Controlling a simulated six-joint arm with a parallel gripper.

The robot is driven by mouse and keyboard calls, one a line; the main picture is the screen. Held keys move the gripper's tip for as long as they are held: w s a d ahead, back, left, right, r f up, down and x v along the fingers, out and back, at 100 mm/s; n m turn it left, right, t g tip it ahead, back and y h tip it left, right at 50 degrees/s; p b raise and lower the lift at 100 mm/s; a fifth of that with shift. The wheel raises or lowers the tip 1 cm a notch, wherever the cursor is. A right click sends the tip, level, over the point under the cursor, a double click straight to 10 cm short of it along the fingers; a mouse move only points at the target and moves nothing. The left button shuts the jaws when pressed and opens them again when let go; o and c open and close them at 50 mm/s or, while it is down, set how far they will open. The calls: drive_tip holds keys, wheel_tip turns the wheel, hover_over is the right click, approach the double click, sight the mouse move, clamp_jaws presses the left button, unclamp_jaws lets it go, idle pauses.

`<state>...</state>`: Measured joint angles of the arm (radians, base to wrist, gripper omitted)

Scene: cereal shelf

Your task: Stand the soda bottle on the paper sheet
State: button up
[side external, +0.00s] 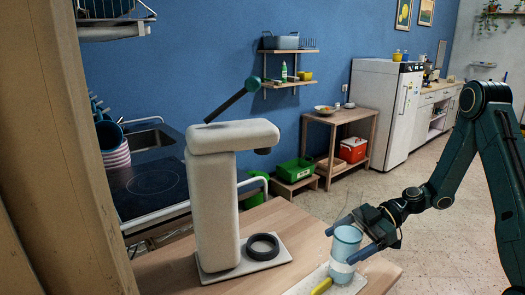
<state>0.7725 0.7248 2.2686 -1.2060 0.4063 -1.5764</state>
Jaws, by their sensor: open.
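A light blue cylinder with a pale lower band, which looks like the soda bottle (344,246), is upright near the front right edge of the wooden table. A white flat piece that looks like the paper sheet (305,284) lies under and around its base, partly cut off by the lower picture edge. The bottle's base appears to be over the sheet; I cannot tell for sure that it touches. My gripper (348,242) is open, reaching in from the right, with one finger on each side of the bottle's upper part.
A yellow item (321,287) lies just left of the bottle's base. A tall beige machine (215,200) with a dark lever stands to the left; a black ring (262,246) lies on its base plate. The wooden table (170,270) has some bare room between them.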

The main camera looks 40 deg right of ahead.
drive_tip(key=shift+r, duration=0.15)
drive_tip(key=shift+s+d+r, duration=0.15)
drive_tip(key=shift+d+r, duration=0.1)
drive_tip(key=shift+d, duration=0.25)
drive_tip(key=v, duration=1.1)
drive_tip(key=shift+a, duration=0.1)
